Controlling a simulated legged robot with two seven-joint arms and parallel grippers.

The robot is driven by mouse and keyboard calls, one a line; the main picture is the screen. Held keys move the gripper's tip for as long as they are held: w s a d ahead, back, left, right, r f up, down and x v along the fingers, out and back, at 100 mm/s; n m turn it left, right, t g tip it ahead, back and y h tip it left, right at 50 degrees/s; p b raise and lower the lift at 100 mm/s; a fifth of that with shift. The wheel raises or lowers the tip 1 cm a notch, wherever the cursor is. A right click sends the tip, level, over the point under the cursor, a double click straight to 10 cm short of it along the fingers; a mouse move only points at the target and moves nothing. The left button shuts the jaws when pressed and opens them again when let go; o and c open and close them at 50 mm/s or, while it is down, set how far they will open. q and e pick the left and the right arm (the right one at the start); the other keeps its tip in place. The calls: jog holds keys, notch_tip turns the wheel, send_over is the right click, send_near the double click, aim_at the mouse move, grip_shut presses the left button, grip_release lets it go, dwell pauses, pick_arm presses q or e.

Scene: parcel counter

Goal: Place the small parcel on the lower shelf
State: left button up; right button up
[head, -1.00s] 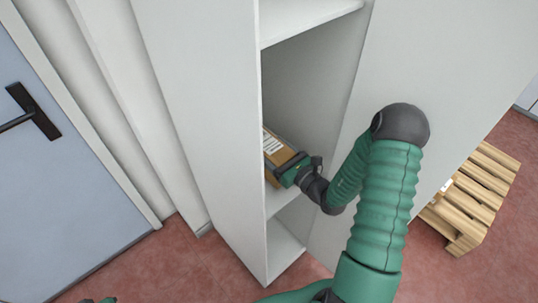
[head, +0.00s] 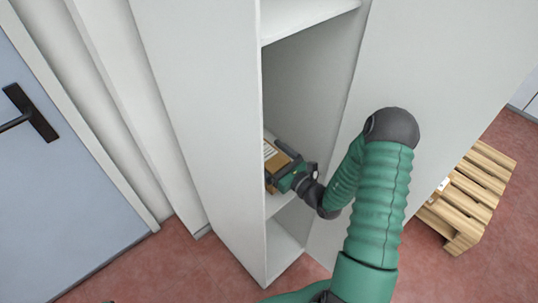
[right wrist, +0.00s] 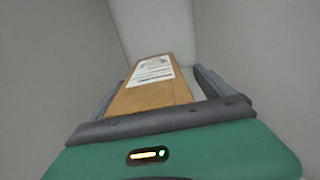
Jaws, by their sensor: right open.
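The small parcel (head: 270,156) is a brown box with a white label, inside the tall cabinet on the lower shelf (head: 279,202). In the right wrist view the parcel (right wrist: 150,97) lies between the fingers, its labelled end pointing away. My right gripper (head: 279,166) reaches into the cabinet and is open around the parcel. In the right wrist view the gripper (right wrist: 160,76) shows a gap between the parcel and the right finger; the left finger is close beside the parcel. The parcel's underside is hidden. My left gripper is not clearly visible.
The upper shelf (head: 300,15) is above the arm. The cabinet's left side wall (head: 205,110) and the white panel on the right (head: 455,60) flank the opening. A wooden pallet (head: 468,200) lies on the red floor at right. A blue door (head: 60,190) is at left.

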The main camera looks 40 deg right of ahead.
jog(key=shift+s+a+r, duration=0.1)
jog(key=shift+a+r, duration=0.05)
jog(key=shift+r, duration=0.05)
jog(key=s+d, duration=0.1)
jog(key=s, duration=1)
jog(key=shift+s, duration=0.4)
jog(key=shift+s+f, duration=0.1)
jog(key=shift+f, duration=0.05)
